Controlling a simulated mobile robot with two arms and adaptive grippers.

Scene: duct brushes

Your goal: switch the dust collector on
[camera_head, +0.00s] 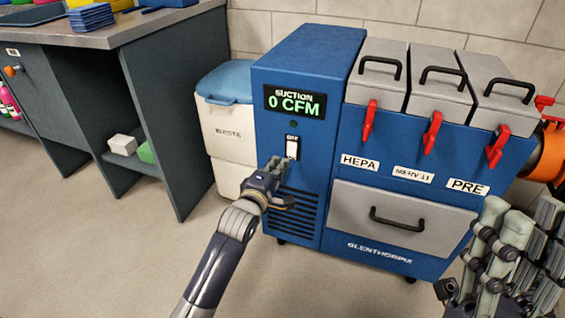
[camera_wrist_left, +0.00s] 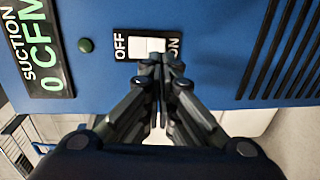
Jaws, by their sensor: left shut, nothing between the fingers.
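The blue dust collector (camera_head: 312,70) stands against the wall, its display (camera_head: 294,102) reading "SUCTION 0 CFM". Below the display is a white rocker switch (camera_head: 292,148) with an OFF label above it. In the left wrist view the switch (camera_wrist_left: 147,47) sits between the words OFF and ON. My left gripper (camera_head: 279,166) is shut and empty, just below the switch in the head view. Its fingertips (camera_wrist_left: 161,62) overlap the switch's edge near the ON side in the wrist view; I cannot tell whether they touch. My right gripper (camera_head: 503,250) is partly in view at the lower right.
Filter boxes with red latches (camera_head: 434,132) and a grey drawer (camera_head: 400,222) form the collector's right part. A white waste bin (camera_head: 228,130) with a blue lid stands to its left. A workbench (camera_head: 95,38) is farther left. The floor in front is clear.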

